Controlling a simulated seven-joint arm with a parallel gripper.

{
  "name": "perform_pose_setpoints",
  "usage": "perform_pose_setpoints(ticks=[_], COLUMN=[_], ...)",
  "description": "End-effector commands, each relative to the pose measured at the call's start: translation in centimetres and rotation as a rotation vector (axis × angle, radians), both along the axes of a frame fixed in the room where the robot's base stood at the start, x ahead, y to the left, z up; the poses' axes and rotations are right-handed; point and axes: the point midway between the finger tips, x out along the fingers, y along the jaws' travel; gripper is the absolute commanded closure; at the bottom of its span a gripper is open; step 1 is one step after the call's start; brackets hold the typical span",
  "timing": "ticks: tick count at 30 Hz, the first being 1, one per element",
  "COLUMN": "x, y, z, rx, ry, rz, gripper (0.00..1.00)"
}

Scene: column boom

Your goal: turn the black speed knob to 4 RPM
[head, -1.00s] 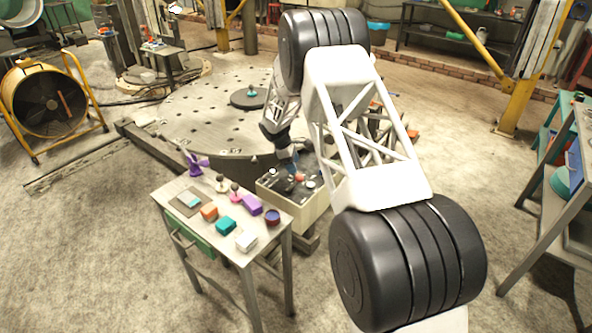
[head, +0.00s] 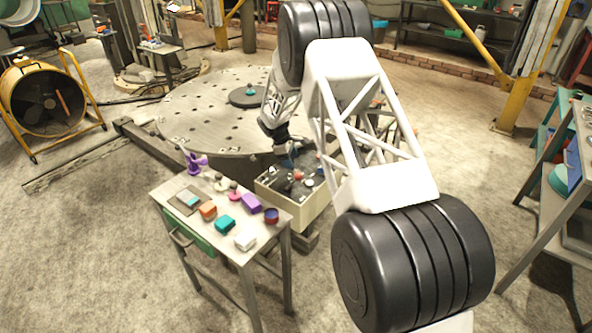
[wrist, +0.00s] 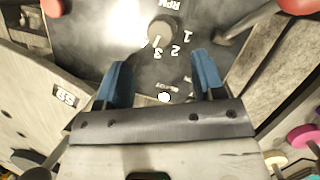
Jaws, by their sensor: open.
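The black speed knob (wrist: 163,29) shows near the top of the wrist view, on the dark panel (wrist: 95,40) of a control box. White RPM lettering sits above it, and the digits 1 and 2 are readable at its lower right. Another mark, perhaps a 3, lies below; the pointer setting is too small to tell. My gripper (wrist: 161,60) is open, with its two blue fingers apart. The fingertips appear on either side below the knob, with nothing between them. In the head view the control box (head: 313,205) stands under my gripper, and the knob cannot be made out.
A red button (head: 298,175) is on the same panel, and a lever (wrist: 240,25) shows right of the knob. A small table (head: 178,187) with several coloured blocks stands left of the box. The large round perforated plate (head: 200,120) is behind.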

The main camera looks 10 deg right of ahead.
Motion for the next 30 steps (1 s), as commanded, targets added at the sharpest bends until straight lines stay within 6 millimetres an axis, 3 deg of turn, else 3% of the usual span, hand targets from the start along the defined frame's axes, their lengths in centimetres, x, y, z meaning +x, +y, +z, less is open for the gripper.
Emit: perform_pose_setpoints(ticks=[11, 30], x=[-1.0, -3.3], y=[-0.7, -1.7], z=[0.2, 0.8], rx=[0.08, 0.375], ry=[-0.258, -0.644], rz=[-0.383, -1.212], gripper=[0.37, 0.37])
